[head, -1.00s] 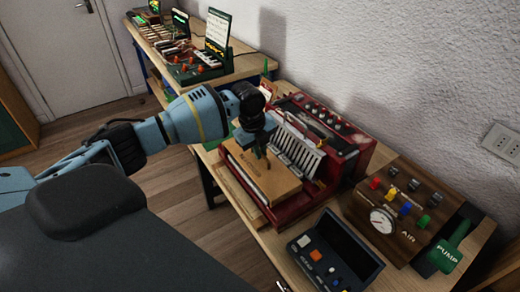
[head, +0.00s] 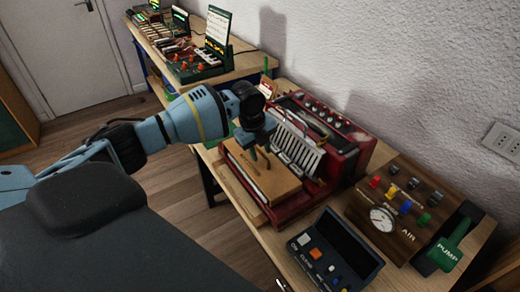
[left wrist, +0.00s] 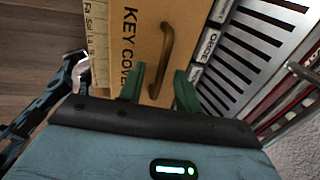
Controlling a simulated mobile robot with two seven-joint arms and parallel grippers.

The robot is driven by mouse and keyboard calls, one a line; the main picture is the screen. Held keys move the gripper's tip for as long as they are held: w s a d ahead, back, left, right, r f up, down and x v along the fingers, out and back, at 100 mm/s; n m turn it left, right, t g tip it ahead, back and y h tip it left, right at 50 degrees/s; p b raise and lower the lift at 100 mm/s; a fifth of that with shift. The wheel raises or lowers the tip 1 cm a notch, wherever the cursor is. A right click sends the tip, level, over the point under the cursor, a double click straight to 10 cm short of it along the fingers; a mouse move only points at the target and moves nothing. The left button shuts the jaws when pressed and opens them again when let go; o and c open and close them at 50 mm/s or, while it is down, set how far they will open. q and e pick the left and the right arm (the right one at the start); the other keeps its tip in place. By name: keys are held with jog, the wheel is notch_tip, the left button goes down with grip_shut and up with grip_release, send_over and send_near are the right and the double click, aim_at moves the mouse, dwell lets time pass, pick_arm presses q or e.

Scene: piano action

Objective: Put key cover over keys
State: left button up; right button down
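The key cover (head: 277,181) is a light brown wooden board lying at the front of the red instrument (head: 345,155). In the left wrist view the cover (left wrist: 129,60) shows its "KEY COVER" lettering and a curved brown handle (left wrist: 166,55). White and dark bars (head: 296,147) show uncovered behind the cover; any keys under it are hidden. My left gripper (head: 259,152) is just above the cover. Its two green fingers (left wrist: 160,82) are apart, with the near end of the handle between them in the picture and no visible grip. My right gripper is out of view.
A wooden strip with note names (left wrist: 97,45) runs along the cover's edge. A dark control box (head: 335,255) and a wooden air panel (head: 405,205) with a gauge and green pump handle stand to the right. Another table (head: 205,75) holds small keyboards at the back.

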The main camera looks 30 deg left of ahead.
aim_at(257, 163)
pick_arm(q)
notch_tip(257, 163, up, 8)
jog(key=s, duration=0.1)
jog(key=shift+s+a+f, duration=0.15)
jog(key=shift+s+a, duration=0.1)
jog(key=shift+a, duration=0.05)
jog(key=shift+f, duration=0.1)
dwell(0.4)
